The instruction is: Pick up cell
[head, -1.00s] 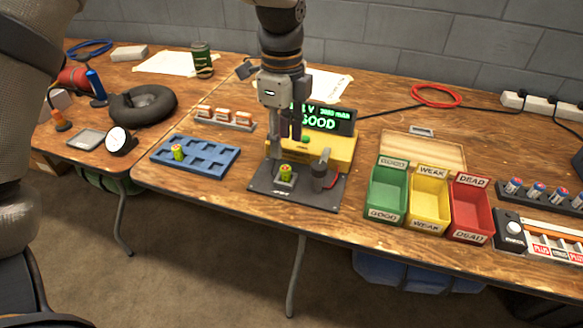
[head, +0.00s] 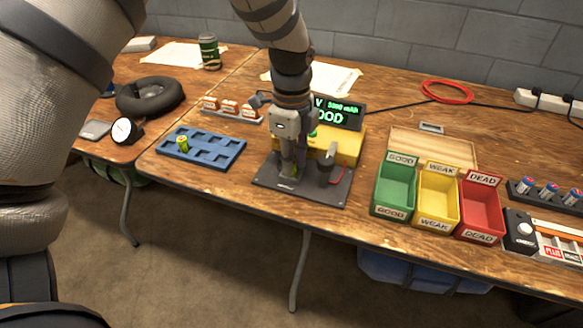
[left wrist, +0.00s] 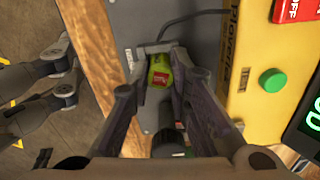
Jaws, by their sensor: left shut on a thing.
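A green-yellow cell with a red label (left wrist: 160,70) is between the fingers of my left gripper (head: 289,172), which is shut on it. In the left wrist view, the gripper (left wrist: 161,85) has a finger on either side of the cell. The cell is at the metal cradle on the dark plate of the tester (head: 322,192); I cannot tell whether it is lifted. In the head view the fingers mostly hide it. My right gripper (left wrist: 62,72) shows at the left of the left wrist view, fingers apart, away from the cell.
The yellow tester (head: 350,147) and its partly covered display (head: 345,114) stand behind the gripper. Green (head: 394,188), yellow (head: 438,198) and red (head: 481,209) bins stand to the right. A blue tray (head: 215,150) with another green cell (head: 183,144) lies left. A dark post (head: 325,169) stands close by.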

